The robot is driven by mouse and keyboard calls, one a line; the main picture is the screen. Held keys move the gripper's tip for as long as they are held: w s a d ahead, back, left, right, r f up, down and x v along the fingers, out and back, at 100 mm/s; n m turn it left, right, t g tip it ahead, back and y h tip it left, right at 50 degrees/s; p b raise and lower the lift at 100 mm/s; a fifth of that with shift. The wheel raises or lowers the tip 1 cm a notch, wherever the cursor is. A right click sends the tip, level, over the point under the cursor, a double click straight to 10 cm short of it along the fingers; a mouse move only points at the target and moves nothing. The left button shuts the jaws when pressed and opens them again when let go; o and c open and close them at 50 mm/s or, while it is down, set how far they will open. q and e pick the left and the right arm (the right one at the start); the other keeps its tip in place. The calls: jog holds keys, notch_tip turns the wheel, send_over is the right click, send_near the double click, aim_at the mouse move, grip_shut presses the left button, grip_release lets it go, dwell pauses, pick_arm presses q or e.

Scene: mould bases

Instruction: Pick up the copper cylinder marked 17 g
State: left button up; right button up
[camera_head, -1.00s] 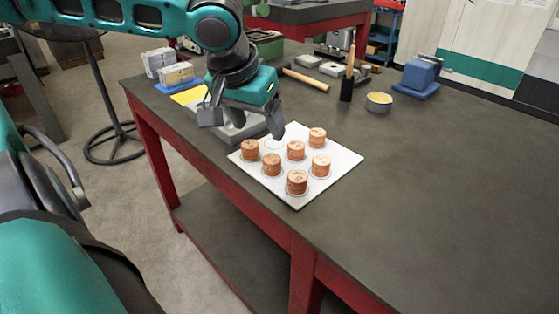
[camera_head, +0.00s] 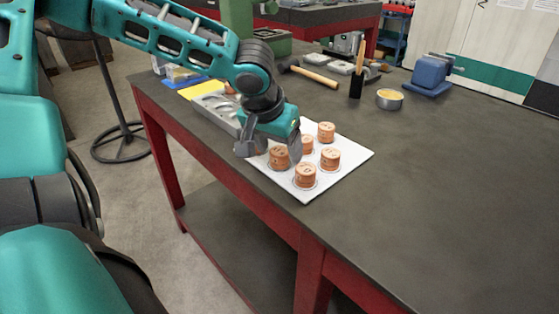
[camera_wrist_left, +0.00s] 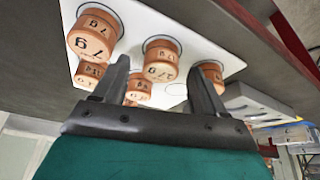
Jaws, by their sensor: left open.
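Several copper cylinders stand upright on a white board (camera_head: 357,158) with ring outlines. In the head view, one cylinder (camera_head: 279,158) is by my left gripper (camera_head: 271,152), others stand at the board's near corner (camera_head: 306,176) and right side (camera_head: 330,159). My left gripper is open and empty, its fingers pointing down over the board's left part and hiding some of it. In the left wrist view, one cylinder (camera_wrist_left: 160,60) shows between the fingertips and another (camera_wrist_left: 93,36) beside the left finger. Their marks end in g, but I cannot make out which reads 17 g. My right gripper is not seen.
A grey tray (camera_head: 212,104) and yellow sheet (camera_head: 196,90) lie left of the board. The right of the dark table (camera_head: 450,190) is clear.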

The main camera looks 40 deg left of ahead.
pick_arm(q)
jog(key=shift+f, duration=0.15)
grip_shut()
dwell(0.6)
